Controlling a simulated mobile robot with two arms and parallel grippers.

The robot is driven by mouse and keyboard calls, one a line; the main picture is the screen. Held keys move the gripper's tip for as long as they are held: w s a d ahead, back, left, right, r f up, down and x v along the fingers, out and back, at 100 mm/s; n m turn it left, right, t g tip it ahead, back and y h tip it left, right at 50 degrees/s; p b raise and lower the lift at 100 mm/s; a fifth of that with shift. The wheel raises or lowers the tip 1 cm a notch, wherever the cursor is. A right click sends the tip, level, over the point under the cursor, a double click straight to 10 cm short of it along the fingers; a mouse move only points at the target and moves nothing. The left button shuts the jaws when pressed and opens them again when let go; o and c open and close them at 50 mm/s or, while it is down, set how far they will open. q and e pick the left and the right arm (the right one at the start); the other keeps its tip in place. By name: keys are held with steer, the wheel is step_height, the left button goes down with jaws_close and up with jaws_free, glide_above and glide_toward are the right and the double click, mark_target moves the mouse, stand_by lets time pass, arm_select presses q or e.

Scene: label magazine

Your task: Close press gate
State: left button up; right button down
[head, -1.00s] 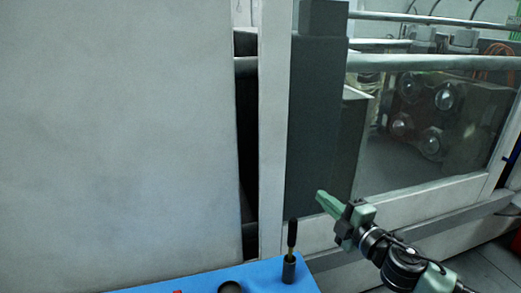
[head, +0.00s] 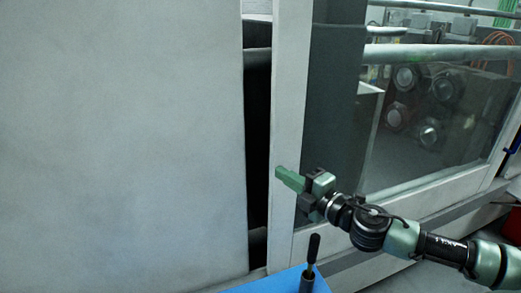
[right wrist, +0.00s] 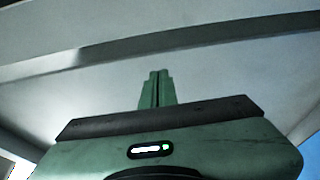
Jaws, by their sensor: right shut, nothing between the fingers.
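The press gate is a white-framed sliding window; its left post (head: 290,120) stands upright in the middle of the head view. A dark gap (head: 257,130) lies between this post and the big pale panel (head: 120,140) on the left, so the gate is partly open. My right gripper (head: 279,174) is shut and empty, its green fingertips at the post's left edge, pointing left. I cannot tell whether they touch it. The right wrist view shows the closed green fingers (right wrist: 157,88) before a pale surface. My left gripper is not in view.
A blue surface (head: 265,286) with a black-handled tool (head: 313,248) in a holder is below my right gripper. Behind the glass are a dark grey column (head: 332,130), rails and round machine parts (head: 430,135).

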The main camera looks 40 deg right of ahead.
mark_target(274, 156)
steer(key=shift+w, duration=4.75)
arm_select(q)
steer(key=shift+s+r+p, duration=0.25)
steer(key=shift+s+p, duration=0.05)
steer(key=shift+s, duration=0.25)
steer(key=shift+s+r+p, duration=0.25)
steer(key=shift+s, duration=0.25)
arm_select(e)
steer(key=shift+s+d+r, duration=0.1)
steer(key=shift+s+d, duration=0.15)
steer(key=shift+d, duration=0.55)
steer(key=shift+s+d, duration=0.25)
steer(key=shift+d, duration=0.5)
